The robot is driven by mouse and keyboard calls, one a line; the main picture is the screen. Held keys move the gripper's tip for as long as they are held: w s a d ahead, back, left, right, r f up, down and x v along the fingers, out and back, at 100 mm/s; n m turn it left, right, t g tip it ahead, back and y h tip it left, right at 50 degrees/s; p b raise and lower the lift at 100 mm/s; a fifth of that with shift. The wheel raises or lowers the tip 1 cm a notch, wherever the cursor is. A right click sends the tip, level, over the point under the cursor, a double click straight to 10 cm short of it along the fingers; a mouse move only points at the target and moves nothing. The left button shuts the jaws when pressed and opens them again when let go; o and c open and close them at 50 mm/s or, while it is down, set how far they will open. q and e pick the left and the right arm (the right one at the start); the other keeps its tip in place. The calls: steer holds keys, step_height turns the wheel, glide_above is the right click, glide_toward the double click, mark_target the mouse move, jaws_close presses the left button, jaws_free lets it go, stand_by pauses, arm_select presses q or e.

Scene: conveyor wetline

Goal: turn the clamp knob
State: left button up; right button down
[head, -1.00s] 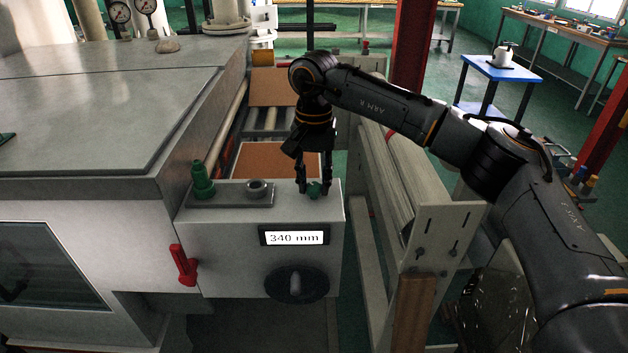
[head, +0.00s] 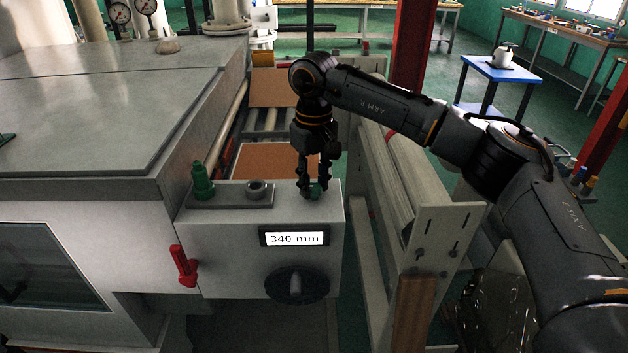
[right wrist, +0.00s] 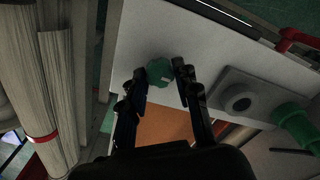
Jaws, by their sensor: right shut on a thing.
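The small green clamp knob (head: 315,190) sits on top of the grey control box (head: 225,235), near its back right corner. My right gripper (head: 314,192) points down from above, with its fingers on either side of the knob and shut on it. In the right wrist view the green knob (right wrist: 160,72) shows at the tips of the two dark fingers (right wrist: 160,80). The fingers hide part of the knob in the head view. My left gripper is not in view.
A green bottle-shaped fitting (head: 203,182) and a grey ring socket (head: 257,189) stand on a plate to the left. The box front has a 340 mm display (head: 295,238), a black dial (head: 296,285) and a red lever (head: 183,266). Orange-brown boards (head: 272,88) lie behind.

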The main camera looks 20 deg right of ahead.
mark_target(314, 186)
steer(key=shift+n, duration=0.4)
steer(key=c, duration=1)
jaws_free()
steer(key=shift+r, duration=0.25)
step_height(314, 186, up, 12)
steer(key=shift+f, duration=0.25)
